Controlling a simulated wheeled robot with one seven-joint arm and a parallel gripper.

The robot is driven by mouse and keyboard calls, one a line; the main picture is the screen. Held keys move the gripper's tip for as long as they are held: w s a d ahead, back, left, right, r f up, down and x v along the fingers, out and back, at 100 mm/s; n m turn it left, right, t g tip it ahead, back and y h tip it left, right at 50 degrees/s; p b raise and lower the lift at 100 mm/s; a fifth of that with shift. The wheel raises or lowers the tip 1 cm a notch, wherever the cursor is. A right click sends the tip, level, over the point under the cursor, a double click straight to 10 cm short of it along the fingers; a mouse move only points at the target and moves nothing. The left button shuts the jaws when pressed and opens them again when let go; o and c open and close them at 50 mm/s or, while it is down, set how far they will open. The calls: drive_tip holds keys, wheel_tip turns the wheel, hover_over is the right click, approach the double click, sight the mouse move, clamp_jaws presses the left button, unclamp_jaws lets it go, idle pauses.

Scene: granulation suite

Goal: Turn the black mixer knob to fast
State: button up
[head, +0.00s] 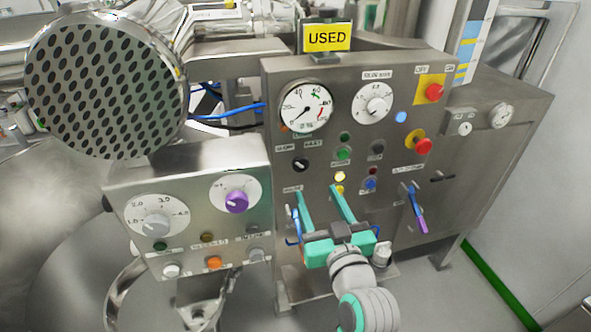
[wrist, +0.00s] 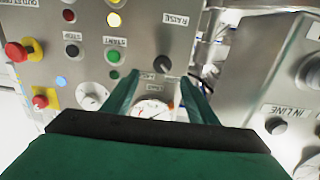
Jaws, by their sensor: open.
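The black knob (head: 301,164) is on the steel control panel, below the large round gauge, with small labels above it on both sides. Its pointer direction is too small to read. In the wrist view the black knob (wrist: 162,64) appears just beyond the fingertips, between their lines. My gripper (head: 317,188) has teal fingers, spread apart and empty. In the head view its fingertips are below the knob, one below it and one to its lower right. In the wrist view my gripper (wrist: 160,77) shows both fingers clear of the knob.
Green (head: 343,154) and black (head: 376,146) buttons sit right of the knob. Red emergency buttons (head: 423,146) are further right. A smaller panel (head: 190,215) with a purple knob (head: 236,202) juts out at left. A purple-tipped lever (head: 417,212) is right of my gripper.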

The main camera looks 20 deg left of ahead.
sight(301, 166)
drive_tip(key=x, duration=1.1)
drive_tip(key=shift+s+a+r, duration=0.2)
drive_tip(key=shift+a, duration=0.1)
